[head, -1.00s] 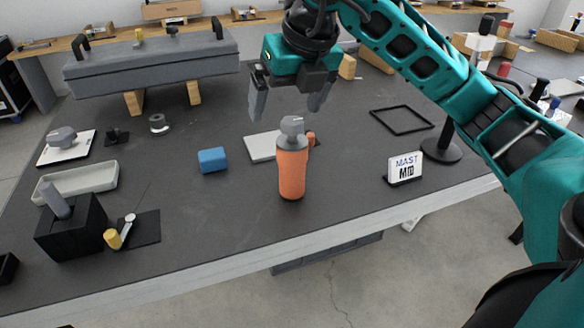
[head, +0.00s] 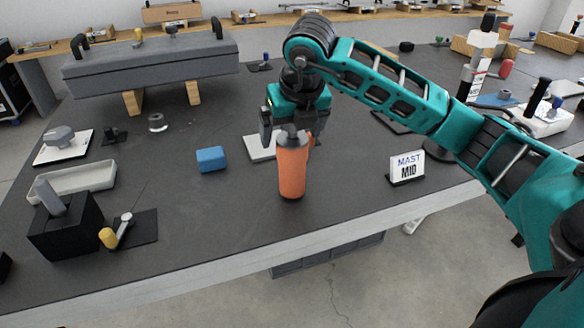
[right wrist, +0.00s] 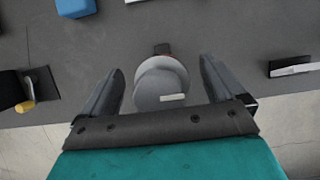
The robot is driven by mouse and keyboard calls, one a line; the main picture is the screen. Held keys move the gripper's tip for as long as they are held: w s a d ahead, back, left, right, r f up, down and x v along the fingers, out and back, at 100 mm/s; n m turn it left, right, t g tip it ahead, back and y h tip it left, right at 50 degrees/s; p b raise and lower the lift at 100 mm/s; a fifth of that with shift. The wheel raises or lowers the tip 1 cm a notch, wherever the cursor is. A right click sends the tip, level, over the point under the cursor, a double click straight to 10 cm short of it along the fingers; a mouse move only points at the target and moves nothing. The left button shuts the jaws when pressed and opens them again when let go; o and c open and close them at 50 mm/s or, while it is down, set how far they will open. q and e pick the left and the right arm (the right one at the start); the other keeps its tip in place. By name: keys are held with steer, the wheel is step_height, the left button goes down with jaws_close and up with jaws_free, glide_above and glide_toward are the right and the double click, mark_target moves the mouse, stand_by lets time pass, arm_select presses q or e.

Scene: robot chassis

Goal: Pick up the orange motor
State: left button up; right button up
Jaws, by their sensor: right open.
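The orange motor (head: 292,172) stands upright on the dark table, near its front edge. Its grey top also shows in the right wrist view (right wrist: 160,84). My right gripper (head: 292,140) is directly over the motor, pointing down. In the right wrist view its two fingers (right wrist: 163,82) are apart, one on each side of the motor's grey top, with gaps visible beside it. The gripper is open and holds nothing. The motor's top is partly hidden by the gripper in the head view. My left gripper is not in view.
A blue block (head: 211,159) lies left of the motor. A white plate (head: 260,148) lies behind it. A "MAST MID" sign (head: 406,168) stands to the right. A black block with a grey peg (head: 66,226) is at front left. The table between is clear.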

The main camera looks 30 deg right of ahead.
steer(key=shift+w+f, duration=0.2)
steer(key=shift+f, duration=0.3)
jaws_close()
stand_by(0.6)
steer(key=shift+r, duration=0.1)
